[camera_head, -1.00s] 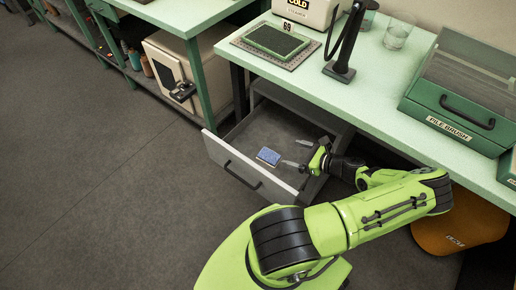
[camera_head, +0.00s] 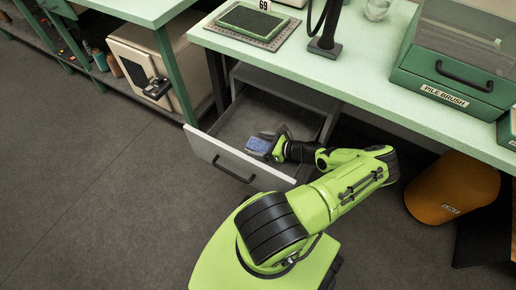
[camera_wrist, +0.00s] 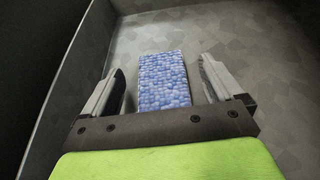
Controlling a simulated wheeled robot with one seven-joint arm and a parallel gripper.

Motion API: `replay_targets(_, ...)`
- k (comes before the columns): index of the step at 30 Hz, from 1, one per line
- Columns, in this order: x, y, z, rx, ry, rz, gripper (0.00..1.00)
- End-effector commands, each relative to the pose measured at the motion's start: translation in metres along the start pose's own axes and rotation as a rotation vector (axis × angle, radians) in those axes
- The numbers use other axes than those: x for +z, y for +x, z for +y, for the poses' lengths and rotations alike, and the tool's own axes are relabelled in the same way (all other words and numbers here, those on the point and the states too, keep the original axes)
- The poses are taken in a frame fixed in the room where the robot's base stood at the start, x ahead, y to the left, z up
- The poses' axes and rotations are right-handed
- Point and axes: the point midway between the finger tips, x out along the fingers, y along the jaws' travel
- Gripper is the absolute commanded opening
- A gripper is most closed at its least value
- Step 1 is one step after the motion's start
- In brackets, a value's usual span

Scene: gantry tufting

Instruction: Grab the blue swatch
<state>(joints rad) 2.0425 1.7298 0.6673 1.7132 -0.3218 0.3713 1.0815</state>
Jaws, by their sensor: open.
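The blue swatch (camera_head: 258,145) lies in the open drawer (camera_head: 232,158) under the bench. In the wrist view the swatch (camera_wrist: 163,80) is a patterned blue rectangle on the drawer's grey floor, between my two open fingers. My gripper (camera_wrist: 163,88) has a gap on each side of the swatch. In the head view my gripper (camera_head: 264,139) is inside the drawer at the swatch, coming from the right. The near end of the swatch is hidden by the gripper's body in the wrist view.
The drawer's pale front panel with a dark handle (camera_head: 233,169) stands on the near side. The bench top (camera_head: 370,58) overhangs the drawer. A green pile brush box (camera_head: 455,75) and a black stand (camera_head: 325,48) are on the bench. An orange bin (camera_head: 450,190) stands at right.

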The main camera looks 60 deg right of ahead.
Motion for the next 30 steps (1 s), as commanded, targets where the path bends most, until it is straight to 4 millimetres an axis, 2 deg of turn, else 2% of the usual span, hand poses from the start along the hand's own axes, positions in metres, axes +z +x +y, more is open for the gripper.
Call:
replay_targets(1, -0.0022, 0.0095, 0.0002, 0.002, -0.001, -0.001, 0.94)
replay_targets(3, -0.0015, 0.0159, -0.0005, -0.001, -0.001, 0.0, 0.94)
replay_targets(10, -0.0002, 0.0173, -0.0008, -0.002, 0.0, 0.001, 0.94)
replay_targets(21, -0.0001, 0.017, -0.0007, -0.002, 0.0, 0.001, 0.39)
replay_targets(28, 0.001, 0.0165, -0.0007, -0.002, -0.001, 0.001, 0.38)
replay_targets(30, 0.0077, 0.0137, -0.0008, -0.001, -0.002, 0.0, 0.38)
